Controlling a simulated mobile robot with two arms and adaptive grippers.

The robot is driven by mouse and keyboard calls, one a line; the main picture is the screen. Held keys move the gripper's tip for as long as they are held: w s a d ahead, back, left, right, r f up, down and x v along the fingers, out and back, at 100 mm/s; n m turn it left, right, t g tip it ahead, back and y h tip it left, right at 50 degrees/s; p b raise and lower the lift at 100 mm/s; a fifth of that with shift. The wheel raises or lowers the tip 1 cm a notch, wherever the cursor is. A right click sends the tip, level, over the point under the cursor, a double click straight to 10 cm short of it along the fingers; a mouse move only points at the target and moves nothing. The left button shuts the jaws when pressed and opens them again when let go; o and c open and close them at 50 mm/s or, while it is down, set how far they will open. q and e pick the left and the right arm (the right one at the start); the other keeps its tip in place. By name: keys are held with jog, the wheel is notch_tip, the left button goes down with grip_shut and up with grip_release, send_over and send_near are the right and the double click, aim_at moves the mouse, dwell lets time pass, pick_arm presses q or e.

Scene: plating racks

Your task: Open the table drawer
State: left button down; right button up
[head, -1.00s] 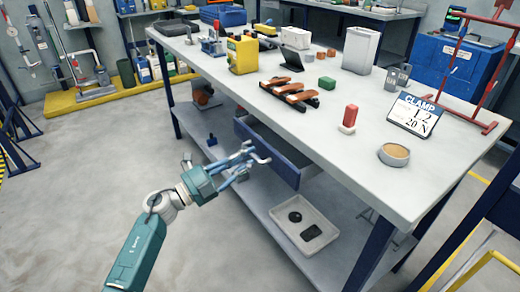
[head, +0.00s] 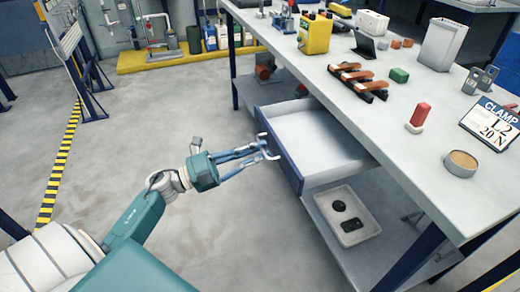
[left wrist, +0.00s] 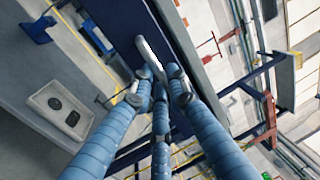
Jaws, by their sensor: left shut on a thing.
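The table drawer (head: 310,137) is pulled well out from under the grey tabletop (head: 415,135). It has a blue front (head: 279,148) and a pale, empty inside. My left gripper (head: 267,150) is at the outer face of the drawer front, shut on its handle. In the left wrist view the blue fingers (left wrist: 160,92) close around the light metal handle (left wrist: 148,52), against the dark blue drawer front. My right gripper is not in view.
A white tray (head: 326,231) with two dark items sits on the lower shelf below the drawer. Clamps, a yellow box (head: 314,34), a red-and-white block (head: 420,115) and a sign stand on the tabletop. The floor left of the table is clear.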

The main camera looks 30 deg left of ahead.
pick_arm(q)
jog(key=c, duration=1.7)
grip_release()
jog(key=v, duration=1.2)
jog(key=shift+w, duration=0.1)
